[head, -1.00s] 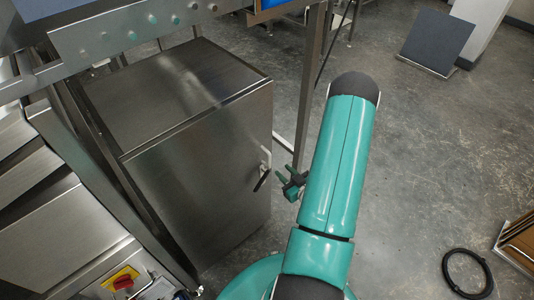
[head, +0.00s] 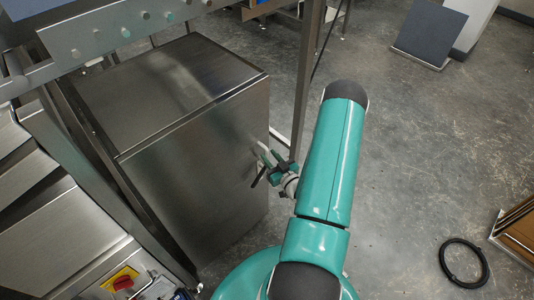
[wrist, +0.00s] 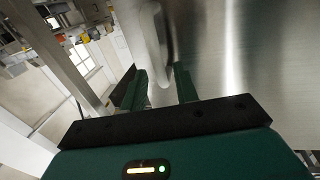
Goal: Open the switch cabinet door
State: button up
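The switch cabinet (head: 195,150) is a brushed-metal box at the left of the head view. Its door (head: 195,170) looks shut, with a pale handle (head: 262,153) near the right edge. My gripper (head: 268,170) is right at the handle and partly covers it. In the wrist view, the two green fingers of my gripper (wrist: 160,82) stand apart. The grey handle (wrist: 153,45) reaches down to the gap between their tips, in front of the shiny door (wrist: 245,60). Whether a finger touches the handle cannot be told.
A metal frame post (head: 308,80) stands just behind the cabinet's right side. A control panel with buttons (head: 120,35) overhangs the cabinet top. A black cable coil (head: 464,262) and a cardboard box (head: 515,240) lie at the right. The floor between is clear.

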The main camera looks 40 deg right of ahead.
jog(key=shift+w+d, duration=0.2)
jog(key=shift+w, duration=1.1)
grip_shut()
jog(key=shift+s, duration=0.15)
